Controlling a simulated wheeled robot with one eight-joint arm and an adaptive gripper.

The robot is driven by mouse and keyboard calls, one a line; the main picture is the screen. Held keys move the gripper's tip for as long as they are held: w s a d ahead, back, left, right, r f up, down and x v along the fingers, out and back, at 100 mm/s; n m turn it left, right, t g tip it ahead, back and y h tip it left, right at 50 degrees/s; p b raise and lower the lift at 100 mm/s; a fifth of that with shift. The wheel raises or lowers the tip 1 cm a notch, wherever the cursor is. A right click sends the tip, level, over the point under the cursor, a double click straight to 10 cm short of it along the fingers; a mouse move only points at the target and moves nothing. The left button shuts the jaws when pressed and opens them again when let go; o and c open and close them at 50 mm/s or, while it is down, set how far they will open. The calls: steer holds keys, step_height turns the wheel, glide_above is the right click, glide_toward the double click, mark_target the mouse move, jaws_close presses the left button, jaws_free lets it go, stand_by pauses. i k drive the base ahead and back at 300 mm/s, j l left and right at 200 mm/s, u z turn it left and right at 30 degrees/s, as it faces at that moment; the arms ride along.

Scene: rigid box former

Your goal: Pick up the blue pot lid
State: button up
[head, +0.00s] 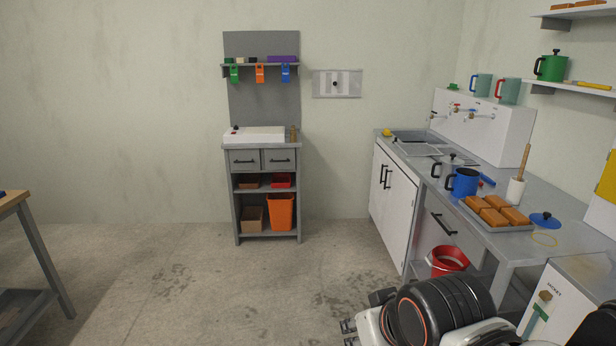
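The blue pot lid (544,219) lies on the grey counter at the right, with a dark knob on top. It is just right of a tray of brown loaf-like blocks. A blue pot (464,182) with a dark handle stands on the counter farther left, behind the tray. My gripper (348,333) is low at the bottom edge, over the floor, well left of and below the lid. Its two fingertips look apart with nothing between them. Part of it is cut off by the frame.
A red bucket (448,261) is under the counter. The floor (190,275) at left centre is clear.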

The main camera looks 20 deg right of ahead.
mark_target(545, 221)
steer(key=i+z, duration=0.2)
steer(key=i, duration=0.45)
steer(key=i+z, duration=0.25)
steer(key=i, duration=0.35)
steer(key=i+j+z, duration=0.2)
steer(key=i, duration=0.4)
steer(key=i+l+z, duration=0.1)
steer(key=i+z, duration=0.15)
steer(key=z, duration=0.25)
steer(key=i+z, duration=0.25)
steer(key=z, duration=0.25)
steer(key=i+j+z, duration=0.1)
steer(key=i+z, duration=0.15)
steer(key=z, duration=0.25)
steer(key=i+j+z, duration=0.15)
steer(key=z, duration=0.35)
steer(key=i+z, duration=0.35)
steer(key=i+j+z, duration=0.2)
steer(key=z, duration=0.2)
